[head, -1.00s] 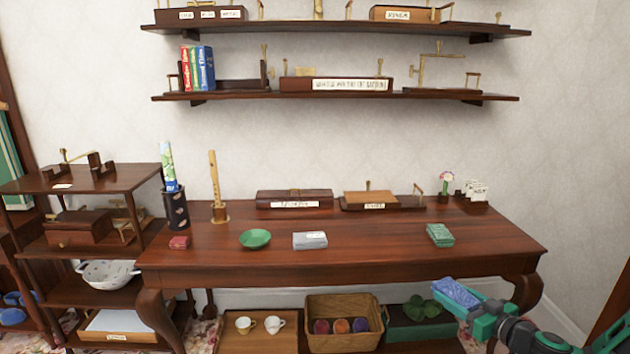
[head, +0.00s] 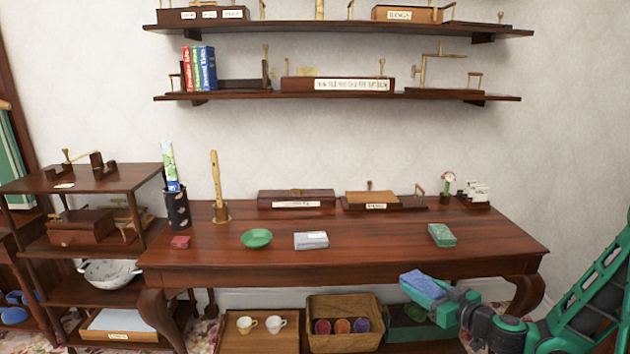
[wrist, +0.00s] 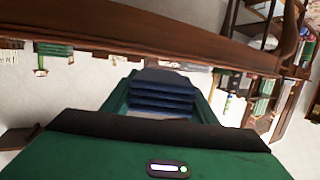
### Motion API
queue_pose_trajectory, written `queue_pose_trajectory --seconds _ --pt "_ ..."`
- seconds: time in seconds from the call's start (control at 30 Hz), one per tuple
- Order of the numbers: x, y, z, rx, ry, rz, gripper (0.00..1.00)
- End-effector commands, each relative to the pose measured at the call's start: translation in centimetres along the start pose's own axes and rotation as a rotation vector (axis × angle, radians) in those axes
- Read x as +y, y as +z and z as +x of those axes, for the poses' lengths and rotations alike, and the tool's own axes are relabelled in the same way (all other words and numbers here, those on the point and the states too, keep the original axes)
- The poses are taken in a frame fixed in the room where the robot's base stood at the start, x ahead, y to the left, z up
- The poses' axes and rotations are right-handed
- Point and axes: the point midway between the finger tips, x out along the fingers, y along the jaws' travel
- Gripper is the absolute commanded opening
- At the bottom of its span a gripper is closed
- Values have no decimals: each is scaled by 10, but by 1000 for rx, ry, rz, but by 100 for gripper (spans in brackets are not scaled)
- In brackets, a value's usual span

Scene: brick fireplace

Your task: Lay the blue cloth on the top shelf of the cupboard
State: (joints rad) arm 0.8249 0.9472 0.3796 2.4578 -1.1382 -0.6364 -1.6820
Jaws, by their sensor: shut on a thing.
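The blue cloth (head: 424,288) is a folded, layered bundle held between the fingers of my gripper (head: 436,294), in front of the table's lower right side. In the wrist view the folded cloth (wrist: 163,92) sits between the two green fingers (wrist: 160,100). My gripper is shut on it. The cupboard of the task cannot be told for certain. An open shelf unit (head: 95,182) stands at the left, with a wooden stand and a small white label on its top board.
A basket (head: 345,342) and a tray (head: 262,342) stand beneath. Two wall shelves (head: 340,97) hang above.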

Motion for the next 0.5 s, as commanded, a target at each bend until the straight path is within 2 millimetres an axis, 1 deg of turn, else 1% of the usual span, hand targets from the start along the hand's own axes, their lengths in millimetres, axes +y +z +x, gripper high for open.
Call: queue_pose_trajectory --seconds 0.03,0.5 --pt "0 -9 0 0 9 -4 27" --pt "3 -75 -6 20 105 18 27"
